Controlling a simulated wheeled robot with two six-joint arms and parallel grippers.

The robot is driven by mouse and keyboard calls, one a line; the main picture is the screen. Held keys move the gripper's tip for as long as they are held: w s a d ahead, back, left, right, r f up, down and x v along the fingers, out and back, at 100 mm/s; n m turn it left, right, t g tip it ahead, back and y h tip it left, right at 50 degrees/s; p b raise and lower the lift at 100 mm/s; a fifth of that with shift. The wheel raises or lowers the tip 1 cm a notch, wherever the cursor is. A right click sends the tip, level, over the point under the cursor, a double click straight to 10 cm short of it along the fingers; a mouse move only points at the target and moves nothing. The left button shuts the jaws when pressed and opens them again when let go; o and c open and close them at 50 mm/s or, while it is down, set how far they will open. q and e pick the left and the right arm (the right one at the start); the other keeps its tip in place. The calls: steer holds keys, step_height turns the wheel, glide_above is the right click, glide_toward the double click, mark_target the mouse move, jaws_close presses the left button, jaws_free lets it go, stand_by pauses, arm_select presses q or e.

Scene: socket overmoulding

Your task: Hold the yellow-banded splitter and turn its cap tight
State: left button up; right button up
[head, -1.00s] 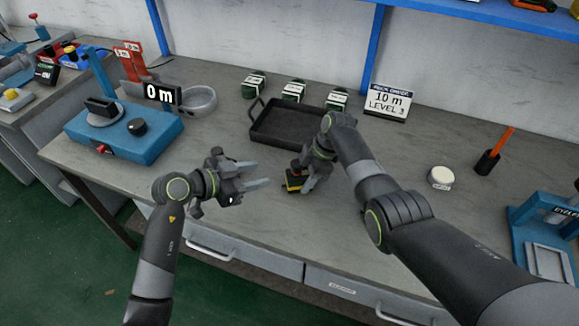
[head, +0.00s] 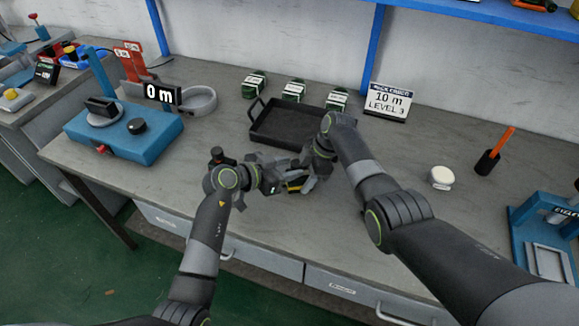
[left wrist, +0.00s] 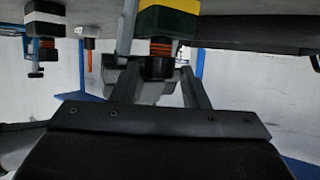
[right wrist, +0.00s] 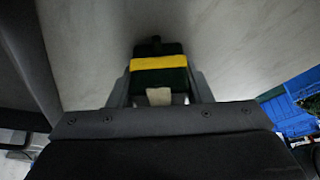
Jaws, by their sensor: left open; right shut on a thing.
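The yellow-banded splitter (head: 296,185) is a dark green block with a yellow band. My right gripper (head: 309,174) is shut on it near the table's front; the splitter also shows between its fingers in the right wrist view (right wrist: 159,63). In the left wrist view the splitter (left wrist: 166,22) shows an orange threaded neck and a black cap (left wrist: 158,68). My left gripper (head: 279,178) is open, with its fingers on either side of the cap; contact cannot be told. The head view mostly hides the cap behind the grippers.
A black tray (head: 262,134) lies behind the grippers, with several white-banded dark green blocks (head: 292,91) near it. A blue machine (head: 120,137) stands left, beside the "0 m" display (head: 160,93). A white round piece (head: 441,176) and a cup with an orange stick (head: 487,163) stand right.

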arm_select(q)
steer(key=shift+w+d+f, duration=0.15)
steer(key=shift+w+d, duration=0.1)
steer(key=shift+d, duration=0.05)
steer(key=c, duration=0.7)
steer(key=shift+m+g, duration=0.3)
steer(key=shift+g, duration=0.1)
steer(key=m+g, duration=0.1)
steer(key=m+g+h, duration=0.1)
steer(key=w+m+g+h, duration=0.1)
steer(key=m+g, duration=0.1)
steer(key=shift+a, duration=0.25)
steer(key=shift+w+m+g+h, duration=0.15)
steer(key=shift+m+g+h, duration=0.05)
steer(key=shift+m+g, duration=0.6)
steer(key=shift+w+m+g+h, duration=0.1)
steer(key=shift+m+g+h, duration=0.1)
steer(key=shift+m+g, duration=0.55)
steer(key=shift+r+g, duration=0.2)
steer(key=shift+g, duration=0.15)
steer(key=o, duration=0.7)
steer(key=shift+f, duration=0.1)
